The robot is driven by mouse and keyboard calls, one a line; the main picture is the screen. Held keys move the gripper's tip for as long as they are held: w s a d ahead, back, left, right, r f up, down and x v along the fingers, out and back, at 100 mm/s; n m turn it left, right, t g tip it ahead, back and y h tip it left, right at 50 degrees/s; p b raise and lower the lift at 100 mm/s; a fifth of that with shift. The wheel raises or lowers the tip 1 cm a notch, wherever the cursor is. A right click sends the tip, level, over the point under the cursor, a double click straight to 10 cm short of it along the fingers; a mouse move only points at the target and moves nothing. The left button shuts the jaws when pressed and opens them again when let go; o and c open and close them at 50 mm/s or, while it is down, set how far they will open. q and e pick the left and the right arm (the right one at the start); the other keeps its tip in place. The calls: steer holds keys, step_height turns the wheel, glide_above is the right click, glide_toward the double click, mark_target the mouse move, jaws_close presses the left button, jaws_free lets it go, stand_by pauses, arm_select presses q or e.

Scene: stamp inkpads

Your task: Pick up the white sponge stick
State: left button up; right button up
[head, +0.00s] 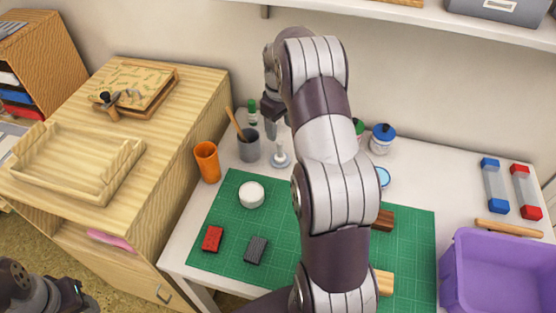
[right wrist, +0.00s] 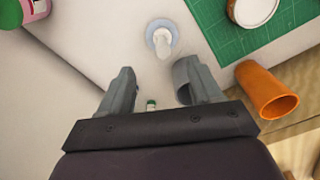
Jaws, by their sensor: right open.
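The white sponge stick (head: 281,155) stands upright on the white table, just behind the green mat, with a pale round foot. In the right wrist view the white sponge stick (right wrist: 162,38) is ahead of the fingers, apart from them. My right gripper (head: 273,106) hangs above and slightly left of the stick in the head view. Its two fingers (right wrist: 157,80) are spread and empty in the right wrist view. Part of my left arm's end (head: 62,295) shows at the lower left; its fingers cannot be made out.
A grey cup (head: 249,145) with a wooden stick and an orange cup (head: 207,162) stand left of the stick. A green-capped bottle (head: 252,112) is behind. A round white tub (head: 251,195) sits on the green mat (head: 220,215). My right arm hides the mat's middle.

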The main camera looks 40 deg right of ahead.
mark_target(280, 156)
step_height(280, 156, down, 11)
steer(key=shift+a+r+p, duration=0.1)
steer(key=shift+r+p, duration=0.05)
steer(key=shift+p, duration=0.45)
steer(key=c, duration=1.1)
